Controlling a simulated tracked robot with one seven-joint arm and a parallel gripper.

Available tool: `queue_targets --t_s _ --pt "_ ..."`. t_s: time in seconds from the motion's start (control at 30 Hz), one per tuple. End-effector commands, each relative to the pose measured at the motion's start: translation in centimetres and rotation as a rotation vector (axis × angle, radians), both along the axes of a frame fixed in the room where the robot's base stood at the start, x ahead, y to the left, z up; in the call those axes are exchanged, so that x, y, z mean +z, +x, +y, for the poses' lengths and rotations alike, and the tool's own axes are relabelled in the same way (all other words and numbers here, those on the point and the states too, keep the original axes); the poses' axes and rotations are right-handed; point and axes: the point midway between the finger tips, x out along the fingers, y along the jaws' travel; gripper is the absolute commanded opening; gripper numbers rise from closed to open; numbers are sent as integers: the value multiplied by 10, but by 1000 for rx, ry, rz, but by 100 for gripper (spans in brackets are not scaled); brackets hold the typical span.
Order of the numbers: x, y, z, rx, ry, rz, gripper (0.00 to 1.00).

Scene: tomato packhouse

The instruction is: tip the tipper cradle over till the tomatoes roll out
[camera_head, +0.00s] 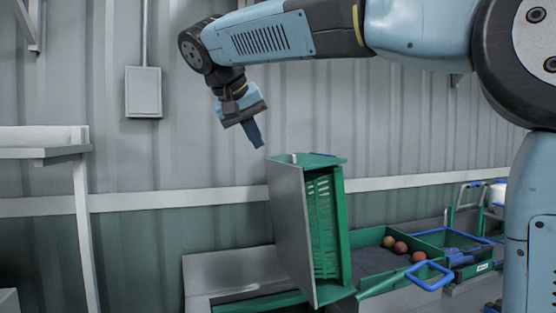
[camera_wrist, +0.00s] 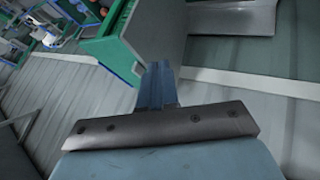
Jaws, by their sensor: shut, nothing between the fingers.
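The tipper cradle (camera_head: 291,215) stands tipped up steeply in the head view, its grey base plate facing left and a green slatted crate (camera_head: 322,225) on its right side. No tomatoes show inside the part of the crate I can see. A few tomatoes (camera_head: 400,247) lie in the green-edged tray (camera_head: 371,262) to the right. My gripper (camera_head: 257,140) is shut and empty, above and left of the cradle's top edge. In the wrist view my gripper (camera_wrist: 157,75) points toward the cradle plate (camera_wrist: 160,35); I cannot tell whether it touches there, but the head view shows a gap.
A blue loop handle (camera_head: 429,276) stands at the tray's front. A second green bin with blue edges (camera_head: 452,242) lies farther right. A shelf (camera_head: 45,152) is at the left, and a grey wall box (camera_head: 143,92) hangs behind.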

Motion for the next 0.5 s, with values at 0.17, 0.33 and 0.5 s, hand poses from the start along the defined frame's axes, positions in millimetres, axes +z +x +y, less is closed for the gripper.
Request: queue_targets --t_s 0.17,0.33,0.5 --pt "-14 9 -6 -2 -2 1 0" --pt "-36 24 -17 -3 -1 2 0" --pt "-60 39 -29 -2 -2 2 0"
